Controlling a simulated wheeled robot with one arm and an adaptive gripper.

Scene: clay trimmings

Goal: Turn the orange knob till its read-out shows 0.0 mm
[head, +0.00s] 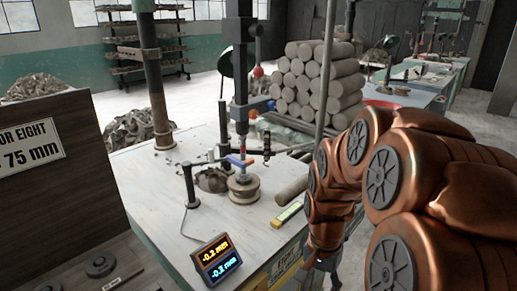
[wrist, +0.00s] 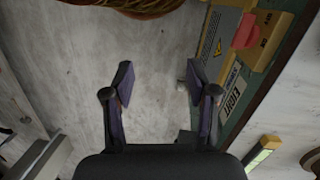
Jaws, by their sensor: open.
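A tilted read-out box (head: 215,260) stands at the table's front edge in the head view. Its upper orange line seems to read -0.2 mm and its lower blue line -0.3 mm; the last digits are small. Small orange and blue parts (head: 238,161) sit on the gauge stand above a round clay piece (head: 244,188). I cannot tell whether the orange part is the knob. My gripper (wrist: 160,85) is open in the wrist view, with nothing between its fingers. In the head view it is low by the table's front right edge, mostly hidden.
The wrist view shows a yellowish panel with a red block (wrist: 248,31) beside the pale surface. Stacked clay cylinders (head: 318,80) are behind. The table's front left is largely clear.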

